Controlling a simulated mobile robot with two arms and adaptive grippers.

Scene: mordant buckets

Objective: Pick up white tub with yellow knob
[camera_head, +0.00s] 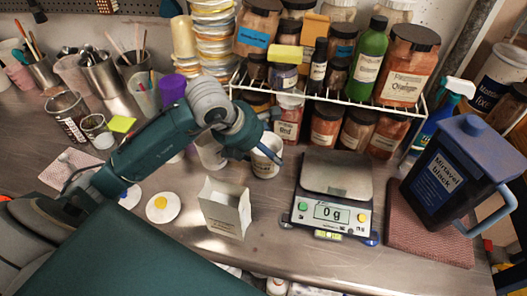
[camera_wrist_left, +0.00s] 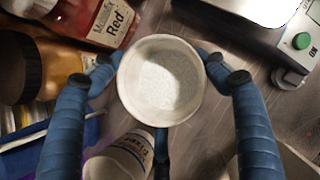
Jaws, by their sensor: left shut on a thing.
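My left gripper (camera_head: 259,156) is shut on an open white tub (camera_head: 265,164), its blue fingers on either side. In the left wrist view the gripper (camera_wrist_left: 162,85) has the tub (camera_wrist_left: 161,82) between its fingertips, with pale content inside and no yellow knob visible. Whether the tub is clear of the table I cannot tell. A round white piece with a yellow knob (camera_head: 162,207) sits on the table at the left, apart from the gripper. A similar white piece with a blue knob (camera_head: 129,197) is beside it, partly hidden by my arm. My right gripper is not in view.
A digital scale (camera_head: 337,192) reading 0 g stands right of the tub. An open white box (camera_head: 225,208) is in front. A second white tub (camera_head: 211,152) is close left. A wire rack (camera_head: 330,102) of jars stands behind, and a black jug (camera_head: 452,172) at right.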

